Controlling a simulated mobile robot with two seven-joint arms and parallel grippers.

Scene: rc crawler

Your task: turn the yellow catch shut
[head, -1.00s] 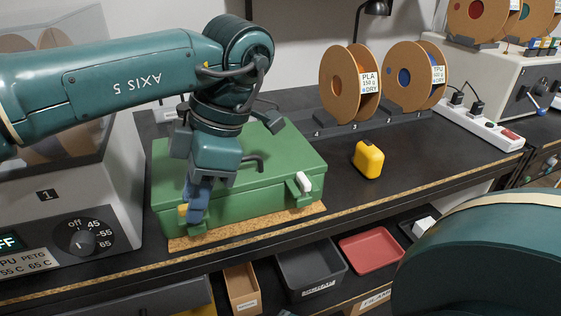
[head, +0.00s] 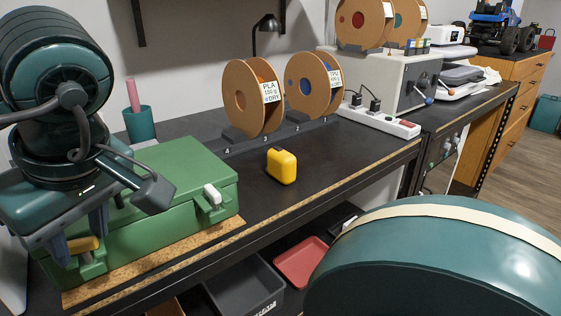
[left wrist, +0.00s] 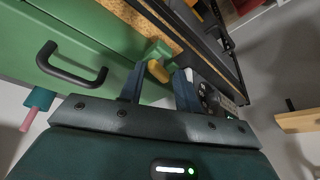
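The green case (head: 165,165) stands closed on the bench at the left of the head view. The yellow catch (head: 83,244) is at the left end of its front, by a green bracket; it also shows in the left wrist view (left wrist: 158,71). My left gripper (head: 80,241) is at the catch, with one blue finger on each side. In the left wrist view the fingers (left wrist: 160,80) stand apart, with the catch between and just beyond their tips. I cannot tell whether either finger touches it. My right gripper is out of view.
A white catch (head: 212,194) sits at the case's right front. A dark handle (left wrist: 70,65) is on the lid. A cork strip (head: 150,262) lies under the case. A yellow box (head: 282,167) and filament spools (head: 252,98) stand right of it. My right arm fills the lower right.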

